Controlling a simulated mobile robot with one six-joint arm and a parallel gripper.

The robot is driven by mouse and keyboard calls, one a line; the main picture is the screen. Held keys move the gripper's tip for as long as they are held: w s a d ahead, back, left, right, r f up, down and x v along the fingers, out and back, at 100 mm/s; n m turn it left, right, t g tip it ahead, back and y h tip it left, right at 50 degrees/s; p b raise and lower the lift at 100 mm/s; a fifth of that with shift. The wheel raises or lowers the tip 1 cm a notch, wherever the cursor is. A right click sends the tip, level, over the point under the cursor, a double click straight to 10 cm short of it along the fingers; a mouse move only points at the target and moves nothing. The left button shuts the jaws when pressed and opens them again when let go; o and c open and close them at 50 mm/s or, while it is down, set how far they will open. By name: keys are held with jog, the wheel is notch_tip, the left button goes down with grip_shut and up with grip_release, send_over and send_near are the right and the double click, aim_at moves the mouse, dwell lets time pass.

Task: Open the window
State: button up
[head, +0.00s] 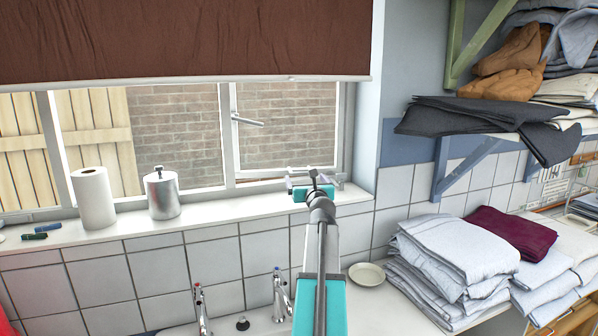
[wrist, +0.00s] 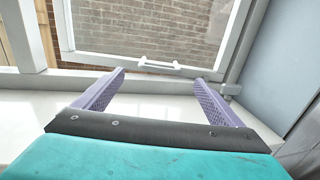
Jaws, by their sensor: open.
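The window's right casement (head: 232,163) has a white frame and appears shut, with a brick wall behind the glass. A lever handle (head: 247,121) sticks out from its left upright, up and left of my gripper (head: 314,178). In the wrist view the casement's lower rail (wrist: 100,61) crosses ahead of my gripper (wrist: 160,76). A small white bar handle (wrist: 158,66) shows there, framed between the fingertips and beyond them, apart from both. My gripper is open and empty, above the right end of the white sill (wrist: 150,103).
A paper towel roll (head: 93,198) and a metal canister (head: 162,194) stand on the sill to the left. A brown blind (head: 185,40) covers the window top. Folded towels (head: 450,255) and two taps (head: 281,296) are below. A loaded shelf (head: 480,115) is at right.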

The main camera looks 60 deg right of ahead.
jog(key=p, duration=0.2)
send_near(298, 166)
jog(key=shift+x, duration=2.6)
jog(key=shift+d+f, duration=0.1)
jog(key=c, duration=1.5)
